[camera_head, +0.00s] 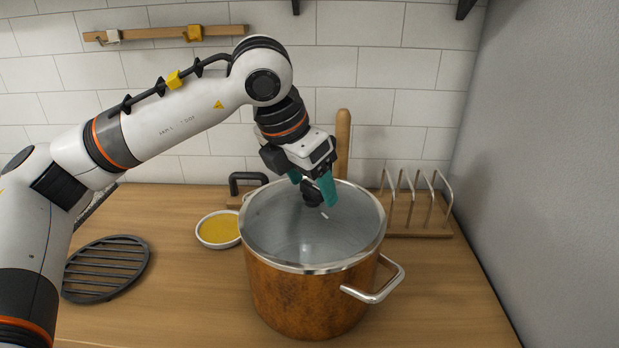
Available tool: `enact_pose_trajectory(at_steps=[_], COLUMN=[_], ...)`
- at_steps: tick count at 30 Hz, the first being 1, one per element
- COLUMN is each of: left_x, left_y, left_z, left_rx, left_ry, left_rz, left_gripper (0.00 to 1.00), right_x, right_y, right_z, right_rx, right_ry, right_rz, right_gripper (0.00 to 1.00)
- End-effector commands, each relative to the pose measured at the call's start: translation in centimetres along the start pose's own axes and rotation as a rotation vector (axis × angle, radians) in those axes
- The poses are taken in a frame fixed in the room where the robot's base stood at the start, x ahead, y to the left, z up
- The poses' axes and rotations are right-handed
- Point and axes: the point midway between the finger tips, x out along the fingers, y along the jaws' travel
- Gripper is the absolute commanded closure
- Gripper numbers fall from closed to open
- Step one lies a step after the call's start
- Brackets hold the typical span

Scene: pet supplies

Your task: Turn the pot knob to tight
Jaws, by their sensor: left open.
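A large copper-brown pot (310,300) with a steel rim stands on the wooden counter. A glass lid (275,225) covers it. The dark knob (312,198) is at the middle of the lid, with a small white mark on the glass just in front of it. My left gripper (311,187) comes down from above with its teal fingers open, one to each side of the knob's upper part. I cannot tell whether the fingers touch the knob. The gripper partly hides the knob's top. My right gripper is not in view.
A steel handle (375,283) sticks out at the pot's front right. A white bowl of yellow food (219,229) stands left of the pot, and a round black trivet (106,268) lies further left. A wooden rack (420,220) is at the back right.

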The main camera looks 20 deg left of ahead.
Motion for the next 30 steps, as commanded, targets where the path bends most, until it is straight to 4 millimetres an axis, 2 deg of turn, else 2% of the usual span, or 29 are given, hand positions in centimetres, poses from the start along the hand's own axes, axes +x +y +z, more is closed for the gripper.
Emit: enact_pose_trajectory(at_steps=[4, 12, 21, 30], left_x=[0.0, -0.1, 0.2, -0.1], left_y=[0.0, 0.0, -0.1, -0.1], left_z=[0.0, 0.0, 0.0, -0.1], left_rx=[-0.001, -0.001, 0.126, 0.179], left_ry=[0.0, 0.0, 0.001, 0.001], left_rz=[0.0, 0.0, 0.056, 0.075], left_gripper=[0.34, 0.78, 0.77, 0.77], right_x=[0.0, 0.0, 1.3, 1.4], right_y=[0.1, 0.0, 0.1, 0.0], right_z=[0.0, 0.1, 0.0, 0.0], right_rx=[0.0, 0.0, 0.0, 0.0], right_ry=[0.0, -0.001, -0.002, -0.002], right_rz=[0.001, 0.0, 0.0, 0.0], right_gripper=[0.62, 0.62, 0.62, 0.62])
